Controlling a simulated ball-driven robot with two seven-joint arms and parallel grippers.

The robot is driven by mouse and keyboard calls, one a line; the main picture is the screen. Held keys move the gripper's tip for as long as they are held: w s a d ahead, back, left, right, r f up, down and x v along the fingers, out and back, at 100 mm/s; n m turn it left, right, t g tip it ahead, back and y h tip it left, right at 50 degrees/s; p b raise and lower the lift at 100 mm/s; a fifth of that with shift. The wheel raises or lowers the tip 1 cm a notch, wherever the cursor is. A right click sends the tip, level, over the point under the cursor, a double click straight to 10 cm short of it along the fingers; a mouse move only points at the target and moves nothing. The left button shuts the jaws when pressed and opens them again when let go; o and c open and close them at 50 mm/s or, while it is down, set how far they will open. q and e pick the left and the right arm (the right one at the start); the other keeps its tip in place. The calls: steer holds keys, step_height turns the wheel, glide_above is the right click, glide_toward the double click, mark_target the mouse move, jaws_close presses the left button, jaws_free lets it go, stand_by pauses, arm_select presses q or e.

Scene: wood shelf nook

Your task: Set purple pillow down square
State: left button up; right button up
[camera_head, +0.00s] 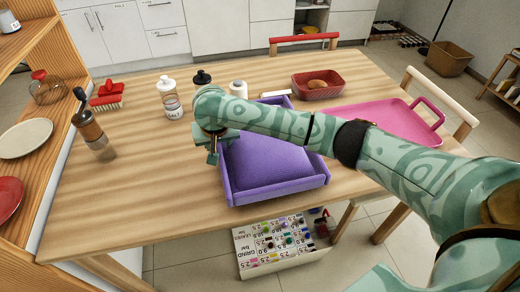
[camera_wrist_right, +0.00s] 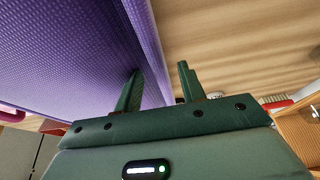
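The purple pillow (camera_head: 268,158) lies in a purple tray (camera_head: 282,189) with raised walls on the wooden table, its edges roughly in line with the tray. My right forearm crosses above it and hides its far part. My right gripper (camera_head: 213,157) is at the tray's left side, pointing down. In the right wrist view, the fingers of my right gripper (camera_wrist_right: 160,72) stand apart, one over a purple textured surface (camera_wrist_right: 65,60) and one toward the bare wood. I cannot tell whether they touch the tray wall. My left gripper is not in view.
A pink tray (camera_head: 385,118) and a red basket (camera_head: 316,86) stand right and behind. A white bottle (camera_head: 170,98), grinder (camera_head: 92,131) and red brush (camera_head: 106,96) stand left. A wooden shelf (camera_head: 48,180) borders the left. The front left tabletop (camera_head: 150,195) is clear.

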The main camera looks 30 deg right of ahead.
steer(key=shift+w+f, duration=0.2)
steer(key=shift+f, duration=0.15)
steer(key=shift+s+r, duration=0.1)
steer(key=shift+r, duration=0.15)
steer(key=shift+c, duration=0.3)
jaws_close()
steer(key=shift+r, duration=0.1)
